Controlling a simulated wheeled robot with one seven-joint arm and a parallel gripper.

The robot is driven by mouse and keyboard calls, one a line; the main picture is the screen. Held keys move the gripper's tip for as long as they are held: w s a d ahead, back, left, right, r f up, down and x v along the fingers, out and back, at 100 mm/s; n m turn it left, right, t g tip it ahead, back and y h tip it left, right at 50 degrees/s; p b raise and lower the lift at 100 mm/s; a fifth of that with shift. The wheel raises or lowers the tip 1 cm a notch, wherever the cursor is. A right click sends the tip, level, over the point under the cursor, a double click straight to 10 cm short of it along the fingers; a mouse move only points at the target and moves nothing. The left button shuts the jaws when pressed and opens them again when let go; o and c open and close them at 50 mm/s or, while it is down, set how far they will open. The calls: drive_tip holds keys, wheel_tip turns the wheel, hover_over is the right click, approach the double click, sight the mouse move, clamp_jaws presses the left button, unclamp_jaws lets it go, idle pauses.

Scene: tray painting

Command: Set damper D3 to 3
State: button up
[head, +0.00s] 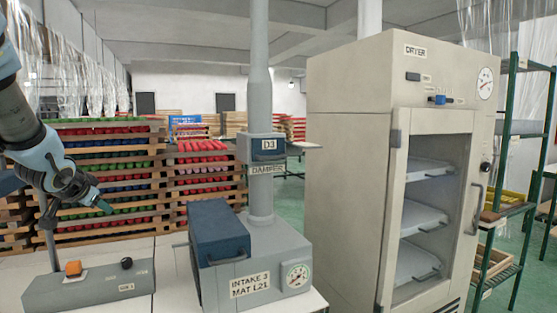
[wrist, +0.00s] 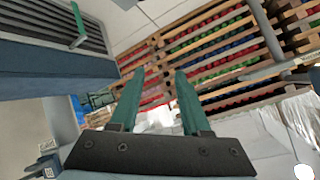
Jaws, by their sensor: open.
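Damper D3 (head: 268,146) is a grey-blue box on the upright grey duct (head: 261,195), in the middle of the head view. It has a D3 plate, and a DAMPER label (head: 266,169) sits just below it. Its setting is too small to read. My gripper (head: 105,208) is at the left of the head view, well apart from the damper, above the grey control box. In the wrist view my gripper (wrist: 159,75) shows two green fingers spread apart with nothing between them. I cannot make out the damper in the wrist view.
Below the duct stands the INTAKE 3 MAT L21 unit (head: 275,268) with a blue box (head: 219,232) and a gauge (head: 298,277). A control box (head: 90,290) with an orange button is at left. A tall dryer (head: 345,180) stands right. Pallet racks (head: 110,185) fill the back left.

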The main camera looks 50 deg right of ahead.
drive_tip(key=d+r+m+g+h, duration=0.1)
drive_tip(key=d+r+m+h, duration=0.2)
drive_tip(key=d, duration=0.5)
drive_tip(key=d+r+m+h, duration=0.2)
drive_tip(key=d+r+m, duration=0.1)
drive_tip(key=d, duration=0.5)
drive_tip(key=m+g+h, duration=0.5)
drive_tip(key=m+g, duration=0.4)
drive_tip(key=m, duration=0.3)
approach(269, 157)
drive_tip(key=x, duration=0.2)
drive_tip(key=p+x, duration=0.3)
drive_tip(key=x, duration=0.6)
drive_tip(key=shift+s+d+f, duration=0.1)
drive_tip(key=shift+d, duration=0.3)
clamp_jaws()
